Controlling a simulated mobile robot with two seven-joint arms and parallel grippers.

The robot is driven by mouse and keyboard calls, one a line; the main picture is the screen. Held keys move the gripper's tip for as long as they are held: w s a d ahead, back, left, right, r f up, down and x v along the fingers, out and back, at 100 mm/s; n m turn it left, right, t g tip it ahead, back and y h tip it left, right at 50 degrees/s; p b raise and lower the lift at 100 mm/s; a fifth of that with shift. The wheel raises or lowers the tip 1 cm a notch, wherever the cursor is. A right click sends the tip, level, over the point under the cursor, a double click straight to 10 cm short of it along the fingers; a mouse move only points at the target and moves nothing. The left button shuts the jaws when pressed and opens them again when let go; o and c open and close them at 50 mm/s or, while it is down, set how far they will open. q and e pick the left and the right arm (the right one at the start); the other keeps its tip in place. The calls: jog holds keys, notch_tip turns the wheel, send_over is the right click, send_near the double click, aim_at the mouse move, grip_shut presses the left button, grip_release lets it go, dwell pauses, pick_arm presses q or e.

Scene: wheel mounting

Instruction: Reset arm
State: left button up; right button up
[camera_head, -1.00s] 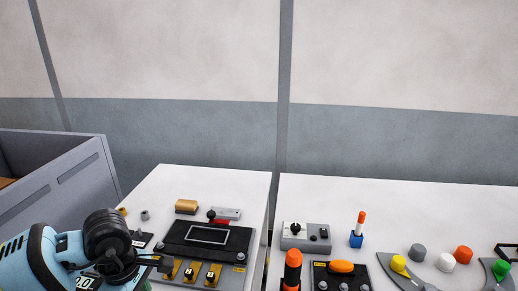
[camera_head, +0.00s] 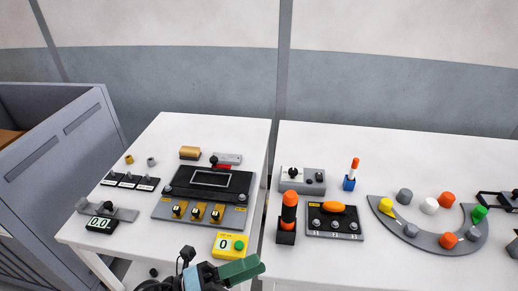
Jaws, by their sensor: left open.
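My left gripper (camera_head: 212,276) is at the bottom edge, just in front of the left table (camera_head: 92,236). Only part of it shows, as light blue and black parts. A dark green block-shaped piece (camera_head: 238,271) sticks out to its right; I cannot tell whether it belongs to the gripper. The gripper is open, but its fingertips are not clear. It is below the yellow box with a 0 display and green button (camera_head: 229,244). My right gripper is not in view.
The left table carries a black panel (camera_head: 208,182), switches and a small display (camera_head: 101,225). The right table (camera_head: 400,150) holds an orange-topped stick (camera_head: 288,212), a black button box (camera_head: 334,221) and a curved grey plate (camera_head: 424,239) with coloured knobs. A grey bin (camera_head: 60,140) stands left.

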pick_arm(q)
jog(key=s+a+f+n+t+y+p, duration=0.15)
jog(key=a+f+n+t+y, duration=0.9)
jog(key=n, duration=1.25)
jog(key=s+a+f+n+g+y, duration=0.3)
jog(key=s+a+f+n+g, duration=0.1)
jog(key=s+f, duration=0.3)
jog(key=s+a+f+n+g+y, duration=0.3)
jog(key=s+f+n+y, duration=0.1)
jog(key=s+f, duration=0.3)
jog(key=s+n, duration=0.1)
jog(key=s, duration=0.1)
jog(key=shift+s+a+f+g+p, duration=0.35)
jog(key=shift+f+p, duration=0.05)
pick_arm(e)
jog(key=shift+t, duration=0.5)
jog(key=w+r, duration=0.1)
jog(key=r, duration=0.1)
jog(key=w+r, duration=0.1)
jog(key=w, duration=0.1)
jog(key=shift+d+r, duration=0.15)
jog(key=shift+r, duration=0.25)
